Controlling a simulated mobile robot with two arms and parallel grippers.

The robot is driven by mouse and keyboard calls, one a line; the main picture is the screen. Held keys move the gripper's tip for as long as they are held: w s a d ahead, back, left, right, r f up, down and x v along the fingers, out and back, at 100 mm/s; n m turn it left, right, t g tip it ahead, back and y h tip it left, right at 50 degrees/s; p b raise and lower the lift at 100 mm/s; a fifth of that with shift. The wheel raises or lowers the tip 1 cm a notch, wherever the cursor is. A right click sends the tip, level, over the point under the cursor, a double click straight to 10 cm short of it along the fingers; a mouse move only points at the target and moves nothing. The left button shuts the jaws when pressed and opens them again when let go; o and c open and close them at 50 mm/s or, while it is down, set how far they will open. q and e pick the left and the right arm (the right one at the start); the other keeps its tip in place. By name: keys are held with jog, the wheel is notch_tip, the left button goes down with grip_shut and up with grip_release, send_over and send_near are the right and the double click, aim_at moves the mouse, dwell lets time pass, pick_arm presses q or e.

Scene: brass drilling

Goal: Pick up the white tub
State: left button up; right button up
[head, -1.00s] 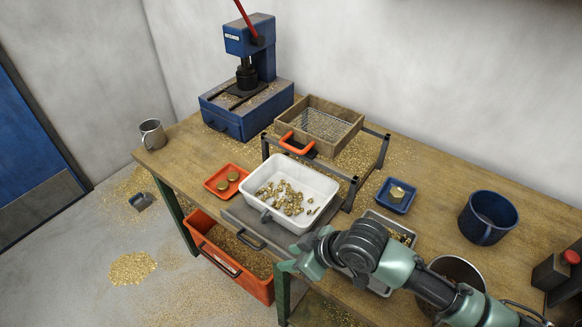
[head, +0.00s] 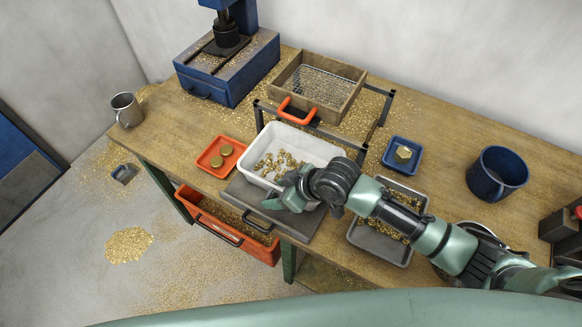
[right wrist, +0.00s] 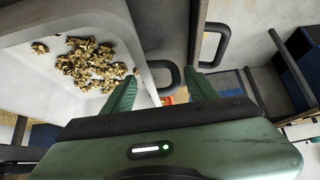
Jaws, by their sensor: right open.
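The white tub (head: 292,138) holds a pile of brass pieces. It sits on a grey board on the bench, in front of the wire rack; it also shows in the right wrist view (right wrist: 36,78). My left gripper is not in view.
An orange tray (head: 209,165) with brass discs lies left of the tub. A grey tray (head: 383,249) of brass bits lies to the right, under my arm. A blue tray (head: 388,158), a blue mug (head: 497,174) and a wooden sieve (head: 352,97) stand nearby.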

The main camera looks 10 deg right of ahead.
jog(key=shift+x, duration=1.6)
jog(key=shift+s, duration=0.1)
grip_shut()
jog(key=shift+r, duration=0.1)
jog(key=shift+p, duration=0.3)
